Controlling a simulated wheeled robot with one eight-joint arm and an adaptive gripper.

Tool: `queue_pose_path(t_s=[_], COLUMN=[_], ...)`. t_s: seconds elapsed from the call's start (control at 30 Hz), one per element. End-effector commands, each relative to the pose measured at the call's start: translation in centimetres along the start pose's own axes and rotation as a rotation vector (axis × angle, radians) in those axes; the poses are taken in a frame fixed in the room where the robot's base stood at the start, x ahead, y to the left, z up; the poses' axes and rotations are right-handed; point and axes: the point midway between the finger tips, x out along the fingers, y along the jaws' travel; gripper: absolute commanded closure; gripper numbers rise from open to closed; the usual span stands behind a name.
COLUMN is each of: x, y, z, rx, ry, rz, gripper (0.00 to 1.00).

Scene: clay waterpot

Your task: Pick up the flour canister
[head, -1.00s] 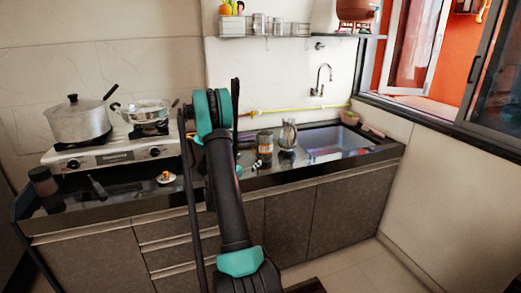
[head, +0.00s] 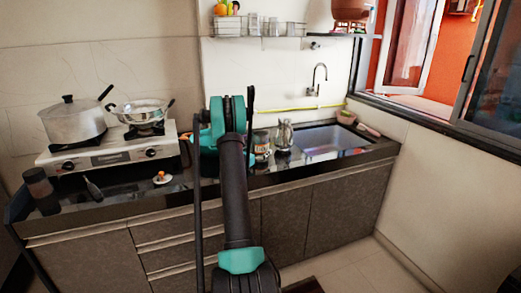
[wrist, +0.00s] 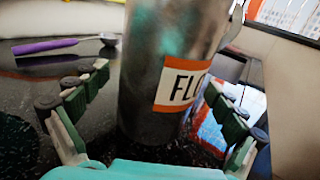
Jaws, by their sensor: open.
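The flour canister (wrist: 150,75) is a dark metal cylinder in the wrist view, with an orange-edged white label on which "FL" can be read. It stands upright on the dark speckled counter, and its top is out of frame. My gripper (wrist: 156,84) is open, with one finger on each side of the canister's lower part. Gaps show beside it, and no firm contact is visible. In the head view my arm covers the gripper's work area, so I cannot clearly make out the canister there.
A purple-handled spoon (wrist: 45,46) lies left of the canister. In the head view, a jar (head: 261,138) and a metal jug (head: 284,134) stand right of my arm, before the sink (head: 322,142). A stove (head: 105,154) with a pot (head: 72,119) and pan is at left.

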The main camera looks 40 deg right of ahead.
Motion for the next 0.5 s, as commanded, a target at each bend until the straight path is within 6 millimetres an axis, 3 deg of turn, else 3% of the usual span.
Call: queue_pose_path(t_s=[0.27, 0.5], x=[0.62, 0.6], y=[0.01, 0.01], z=[0.03, 0.02], rx=[0.0, 0.0], ry=[0.0, 0.0], rz=[0.001, 0.001], gripper=[0.04, 0.34])
